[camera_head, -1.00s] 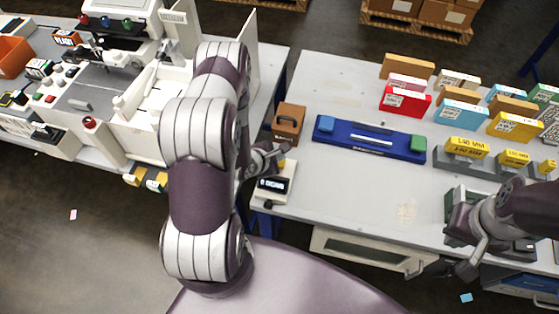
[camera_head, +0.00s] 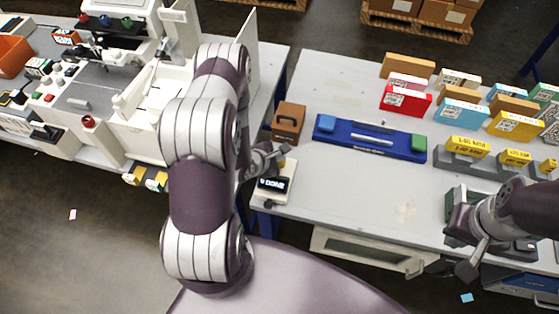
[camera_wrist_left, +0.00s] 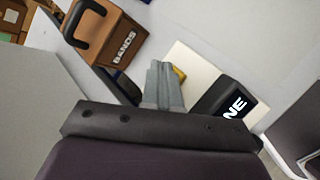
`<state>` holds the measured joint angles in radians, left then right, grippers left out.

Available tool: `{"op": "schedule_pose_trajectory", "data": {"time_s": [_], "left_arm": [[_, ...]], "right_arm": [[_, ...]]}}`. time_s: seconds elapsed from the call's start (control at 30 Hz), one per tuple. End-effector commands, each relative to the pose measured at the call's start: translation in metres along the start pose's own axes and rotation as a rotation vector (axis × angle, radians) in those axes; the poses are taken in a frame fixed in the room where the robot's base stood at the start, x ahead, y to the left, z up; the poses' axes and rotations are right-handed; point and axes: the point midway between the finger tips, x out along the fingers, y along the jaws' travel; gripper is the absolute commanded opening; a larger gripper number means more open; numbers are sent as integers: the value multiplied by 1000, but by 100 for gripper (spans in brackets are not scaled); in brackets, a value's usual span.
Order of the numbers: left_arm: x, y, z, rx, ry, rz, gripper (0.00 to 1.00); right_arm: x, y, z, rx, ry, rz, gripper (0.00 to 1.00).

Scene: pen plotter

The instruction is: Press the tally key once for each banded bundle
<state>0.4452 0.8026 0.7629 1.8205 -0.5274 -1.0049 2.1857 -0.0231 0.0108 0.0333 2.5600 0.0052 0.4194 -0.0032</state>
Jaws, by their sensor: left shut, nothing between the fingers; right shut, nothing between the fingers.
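The tally device (camera_head: 275,186) is a small pale box with a dark display near the left edge of the right-hand table. Its display reads "DONE", and the end of that word shows in the left wrist view (camera_wrist_left: 233,106). A yellow part, likely the key (camera_wrist_left: 180,73), is mostly hidden behind my left gripper (camera_wrist_left: 163,70). My left gripper is shut and empty, over the device; I cannot tell whether it touches the key. My right gripper (camera_head: 468,270) is shut and empty at the table's front right. I cannot make out which items are banded bundles.
A brown "BANDS" box (camera_head: 288,122) stands behind the tally device. A blue tray (camera_head: 345,146) lies right of it. Several coloured boxes (camera_head: 460,113) and a grey rack (camera_head: 470,165) fill the right side. The middle front of the table is clear.

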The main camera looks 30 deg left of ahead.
Motion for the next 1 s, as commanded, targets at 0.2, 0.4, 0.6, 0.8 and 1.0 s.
{"op": "schedule_pose_trajectory", "data": {"time_s": [0.2,0.4,0.6,0.8,1.0], "left_arm": [[0,0,0,0,0,0,0],[1,-1,-1,0,0,0,0],[3,-2,-2,0,0,0,0],[4,-3,-3,0,0,0,0],[6,-4,-4,0,0,0,0]], "right_arm": [[0,0,0,0,0,0,0],[1,0,0,0,0,0,0],[3,0,0,0,0,0,0],[4,0,0,0,0,0,0],[6,0,1,0,0,0,0]]}}
